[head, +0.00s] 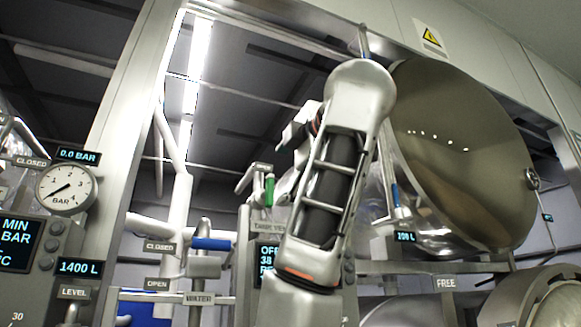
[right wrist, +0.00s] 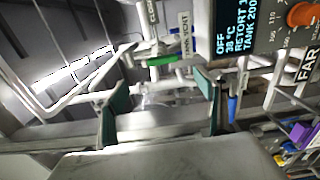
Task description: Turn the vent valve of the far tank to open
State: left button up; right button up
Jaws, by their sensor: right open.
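A green valve handle (head: 269,190) stands upright just left of my right arm in the head view, above a partly covered "TANK VENT" label (head: 268,226). In the right wrist view the green handle (right wrist: 161,59) lies on a grey pipe, with a "TANK VENT" plate (right wrist: 186,33) and a "CLOSED" label (right wrist: 153,12) near it. My right gripper (right wrist: 163,86) is open and empty. The green handle shows beyond the gap between its fingers, apart from them. In the head view my arm hides most of this gripper. My left gripper is not in view.
A "FAR" sign (right wrist: 309,66) and a display (right wrist: 236,28) stand beside the valve. A blue handle (right wrist: 233,106) is close to the right finger. Another blue handle (head: 211,243) sits on the water pipe. A large round steel door (head: 460,150) is right of my arm.

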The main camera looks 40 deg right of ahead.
jog(key=shift+v, duration=1.5)
